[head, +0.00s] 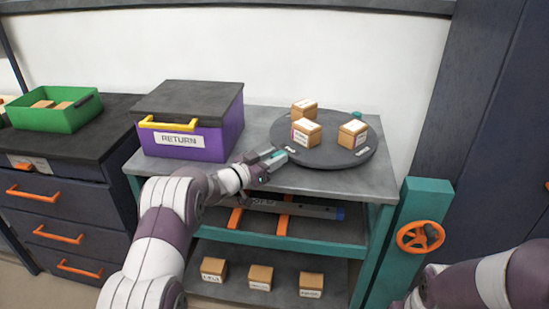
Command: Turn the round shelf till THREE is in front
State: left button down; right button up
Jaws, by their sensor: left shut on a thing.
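The round shelf (325,156) is a dark grey disc lying on the grey table top. Several small cardboard boxes with white labels stand on it; one is the front-left box (306,132). White tags lie near its front edge, one at front left (292,150) and one at front right (362,152); their words are too small to read. A teal knob (356,115) shows at its far edge. My left gripper (274,158) is at the shelf's front-left edge, shut on a small teal part that its fingers mostly hide. My right gripper is out of view.
A purple RETURN box (222,135) with a dark lid and yellow handle stands left of the shelf. A green bin (55,118) is on the left cabinet. Lower shelf boxes (260,277) sit below. A teal post with an orange wheel (420,237) stands at right.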

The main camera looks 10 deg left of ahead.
pick_arm(q)
jog(key=c, duration=0.8)
grip_release()
jog(key=v, duration=1.2)
jog(key=shift+s+a, duration=0.2)
